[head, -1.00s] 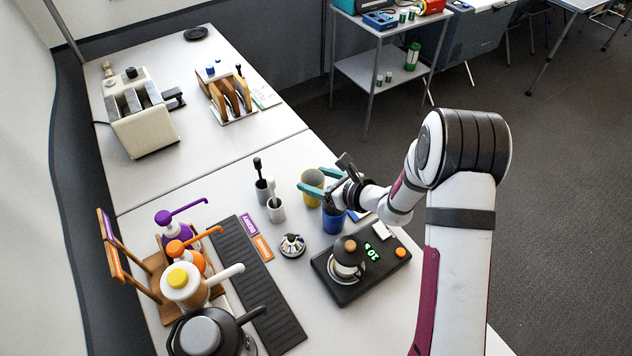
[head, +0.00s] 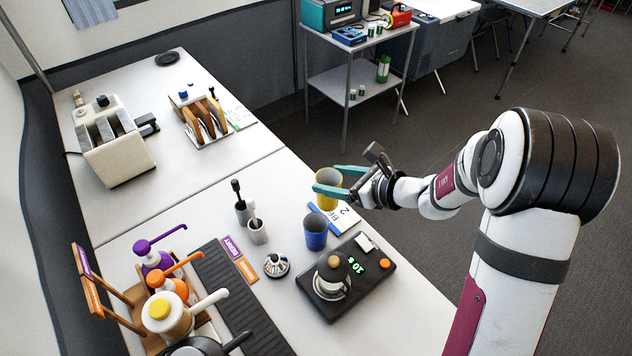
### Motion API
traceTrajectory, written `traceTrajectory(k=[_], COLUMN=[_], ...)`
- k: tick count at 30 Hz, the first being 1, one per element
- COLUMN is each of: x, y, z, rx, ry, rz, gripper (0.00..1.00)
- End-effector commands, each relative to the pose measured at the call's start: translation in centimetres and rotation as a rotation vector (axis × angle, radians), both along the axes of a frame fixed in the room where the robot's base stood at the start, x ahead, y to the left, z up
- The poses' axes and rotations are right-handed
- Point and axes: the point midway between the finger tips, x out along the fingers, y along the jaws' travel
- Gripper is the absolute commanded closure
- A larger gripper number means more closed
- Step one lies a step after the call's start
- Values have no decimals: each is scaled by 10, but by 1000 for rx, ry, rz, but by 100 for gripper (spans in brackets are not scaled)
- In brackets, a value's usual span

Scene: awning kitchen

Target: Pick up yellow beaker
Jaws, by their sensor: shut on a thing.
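The yellow beaker (head: 327,198) is upright between the teal fingers of my gripper (head: 332,183), which is shut on it. One finger crosses the front of the beaker and the other lies behind its rim. The beaker appears raised over the table beside a white-and-blue numbered card (head: 346,217); how high I cannot tell. A blue beaker (head: 316,232) stands upright on the table just below it in the picture, apart from the fingers.
A black scale (head: 372,283) with a small pot stands right of the blue beaker. Two grey cups (head: 257,234) with tools stand to the left. Pump bottles (head: 168,312) and a black drip mat (head: 240,300) are front left.

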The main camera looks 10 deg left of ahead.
Motion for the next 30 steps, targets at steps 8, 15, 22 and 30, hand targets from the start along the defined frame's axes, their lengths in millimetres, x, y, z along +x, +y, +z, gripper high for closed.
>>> traceTrajectory(k=[8, 15, 22, 30], x=[-2, -4, -4, -4], y=[-23, -31, -32, -32], z=[14, 19, 19, 19], rx=[1, -1, -1, -1], ry=[-1, 0, 1, 1], rz=[-2, -1, 0, 0], gripper=[100, 100, 100, 100])
